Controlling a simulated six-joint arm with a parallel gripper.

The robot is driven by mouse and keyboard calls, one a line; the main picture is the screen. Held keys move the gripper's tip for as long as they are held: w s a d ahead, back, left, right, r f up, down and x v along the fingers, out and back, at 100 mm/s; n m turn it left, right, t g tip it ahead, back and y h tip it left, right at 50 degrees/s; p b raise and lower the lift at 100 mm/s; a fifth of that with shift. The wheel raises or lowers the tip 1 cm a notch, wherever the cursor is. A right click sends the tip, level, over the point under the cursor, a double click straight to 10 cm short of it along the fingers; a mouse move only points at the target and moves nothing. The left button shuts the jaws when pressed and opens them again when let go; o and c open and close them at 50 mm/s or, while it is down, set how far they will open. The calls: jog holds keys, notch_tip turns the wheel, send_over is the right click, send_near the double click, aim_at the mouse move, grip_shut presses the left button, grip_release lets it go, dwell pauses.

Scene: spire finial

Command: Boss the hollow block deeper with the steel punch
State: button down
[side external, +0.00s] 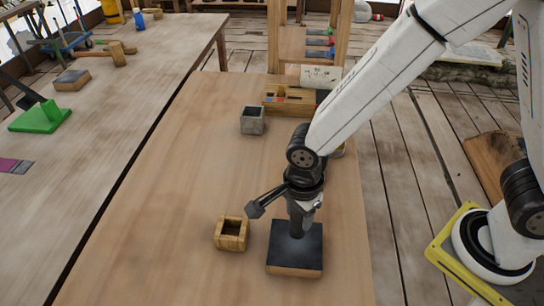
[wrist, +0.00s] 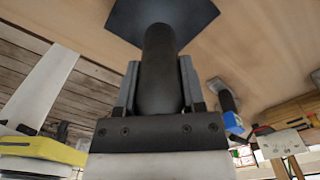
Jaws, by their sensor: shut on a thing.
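My gripper (side external: 300,212) points down over a dark square pad on a wooden base (side external: 285,262). In the wrist view its two fingers are shut on a dark round cylinder (wrist: 160,68), likely the steel punch. The cylinder's far end overlaps the pad (wrist: 190,14); whether it touches is hard to tell. A wooden hollow block (side external: 232,235) with a square opening on top stands left of the pad, apart from the gripper. A grey hollow block (side external: 252,121) with a square opening stands farther back on the table.
A wooden box (side external: 284,98) with small items stands at the table's back right. A dark angled part juts left from my wrist above the wooden block. The table's left and middle (side external: 165,180) are clear. A second bench (side external: 90,140) with tools lies left.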

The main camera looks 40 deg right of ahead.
jog(key=shift+f, duration=1.95)
jog(key=shift+r, duration=0.1)
jog(key=shift+r, duration=2.05)
